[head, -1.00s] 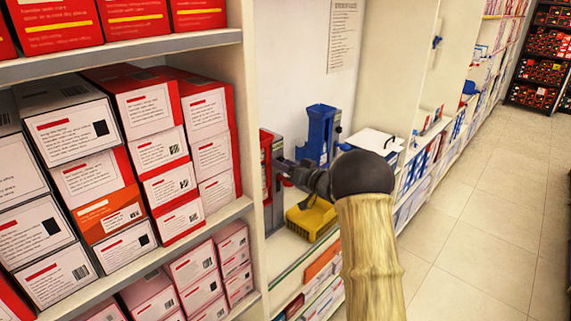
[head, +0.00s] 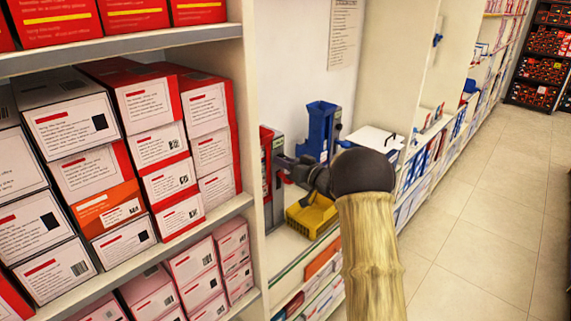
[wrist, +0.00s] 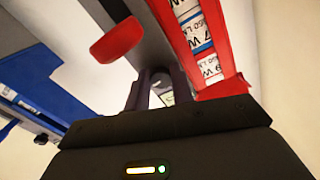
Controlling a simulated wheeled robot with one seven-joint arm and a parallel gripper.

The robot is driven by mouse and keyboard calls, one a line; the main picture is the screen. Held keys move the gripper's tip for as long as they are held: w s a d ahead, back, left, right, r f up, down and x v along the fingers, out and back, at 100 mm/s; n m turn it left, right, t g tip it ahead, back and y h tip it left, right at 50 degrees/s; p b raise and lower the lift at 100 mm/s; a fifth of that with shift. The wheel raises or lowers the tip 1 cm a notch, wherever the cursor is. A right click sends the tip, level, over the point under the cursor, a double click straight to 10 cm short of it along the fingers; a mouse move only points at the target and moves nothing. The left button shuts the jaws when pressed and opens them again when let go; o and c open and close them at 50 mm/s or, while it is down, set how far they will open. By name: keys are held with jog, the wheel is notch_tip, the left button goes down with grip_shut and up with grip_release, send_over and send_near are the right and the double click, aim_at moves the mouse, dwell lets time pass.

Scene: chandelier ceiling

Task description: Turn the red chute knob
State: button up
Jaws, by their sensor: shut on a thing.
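The red chute (head: 266,160) stands on the shelf beside the upright panel in the head view, partly hidden by my arm. In the wrist view the chute (wrist: 195,35) shows red with a grey side and a column of printed packs. My gripper (wrist: 157,82) is at the chute's grey part, its dark fingers shut on the small dark knob (wrist: 158,76). The knob is mostly hidden between the fingers, so its turn angle cannot be told. In the head view my gripper (head: 279,160) reaches the chute from the right.
A red paddle-shaped part (wrist: 117,40) is near the fingers. Boxed shelves (head: 130,150) fill the left; the aisle floor (head: 490,220) is clear.

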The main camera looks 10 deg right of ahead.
jog(key=n+b, duration=0.3)
jog(key=shift+d+f, duration=0.1)
jog(key=shift+f, duration=0.1)
jog(key=n+b, duration=0.3)
jog(key=n, duration=0.2)
jog(key=shift+w+b, duration=0.1)
jog(key=shift+b, duration=0.3)
jog(key=n+b, duration=0.4)
jog(key=n, duration=0.1)
jog(key=shift+d+n+b, duration=0.1)
jog(key=shift+n+b, duration=0.2)
jog(key=shift+b, duration=0.1)
jog(key=shift+w+r+n+b, duration=0.1)
jog(key=shift+r+n+b, duration=0.1)
jog(key=shift+n+b, duration=1.4)
jog(key=o, duration=1)
jog(key=shift+r, duration=0.1)
jog(key=shift+d, duration=0.15)
jog(key=v, duration=1.7)
jog(key=shift+s, duration=0.2)
